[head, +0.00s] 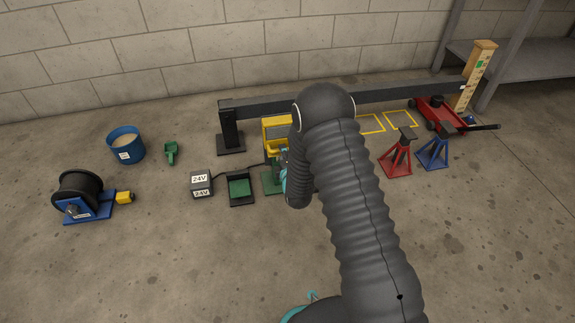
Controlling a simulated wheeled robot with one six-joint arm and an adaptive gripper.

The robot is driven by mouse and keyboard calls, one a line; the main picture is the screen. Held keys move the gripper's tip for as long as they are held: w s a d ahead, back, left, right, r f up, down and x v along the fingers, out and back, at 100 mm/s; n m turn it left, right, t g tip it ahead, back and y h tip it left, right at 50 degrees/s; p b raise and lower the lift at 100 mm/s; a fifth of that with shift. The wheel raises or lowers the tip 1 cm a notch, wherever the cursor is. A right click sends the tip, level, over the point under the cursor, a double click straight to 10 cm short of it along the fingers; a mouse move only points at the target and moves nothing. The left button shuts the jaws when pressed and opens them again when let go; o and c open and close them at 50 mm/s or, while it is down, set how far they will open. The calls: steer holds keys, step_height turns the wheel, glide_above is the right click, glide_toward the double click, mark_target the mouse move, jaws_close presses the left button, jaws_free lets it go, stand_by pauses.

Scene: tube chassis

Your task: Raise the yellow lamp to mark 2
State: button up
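A yellow boxy thing (277,130), which looks like the lamp, stands near the middle of the head view in front of the dark beam. A green base (271,182) shows below it. My arm covers its right side, so any numbered marks on it are hidden. My gripper (283,163) is mostly behind my own arm. Only small grey and teal parts show, close to the lower part of the yellow thing. I cannot tell whether it touches it or whether its fingers are open or shut.
A long dark beam (400,94) runs behind. Red (397,157) and blue (436,150) stands, a red jack (440,112) and a marked post (477,75) are right. A 24V box (201,184), black-green tray (240,188), blue bucket (127,148) and cable reel (78,192) are left.

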steer(key=v, duration=0.9)
steer(key=s+d+f+m+g+h, duration=0.2)
steer(key=s+f+m+g, duration=0.45)
steer(key=f, duration=0.35)
steer(key=s+d+r+m+g, duration=0.2)
steer(key=s+r+m+g, duration=0.1)
steer(key=s+m+g, duration=0.15)
steer(key=s+d+r+m+p, duration=0.3)
steer(key=s+d+r, duration=0.2)
steer(key=r, duration=1)
steer(key=s+d+r+m+t+h+p, duration=0.1)
steer(key=s+d+r+m+p, duration=0.2)
steer(key=s+r, duration=0.7)
steer(key=s+d+r+m+h+p, duration=0.1)
steer(key=s+d+r+m, duration=0.3)
steer(key=r, duration=1.8)
steer(key=s+d+p, duration=0.1)
steer(key=s+d, duration=0.2)
steer(key=shift+s+d+r+t+p, duration=0.2)
steer(key=shift+s+d+t+p, duration=0.1)
steer(key=shift+d+p, duration=0.1)
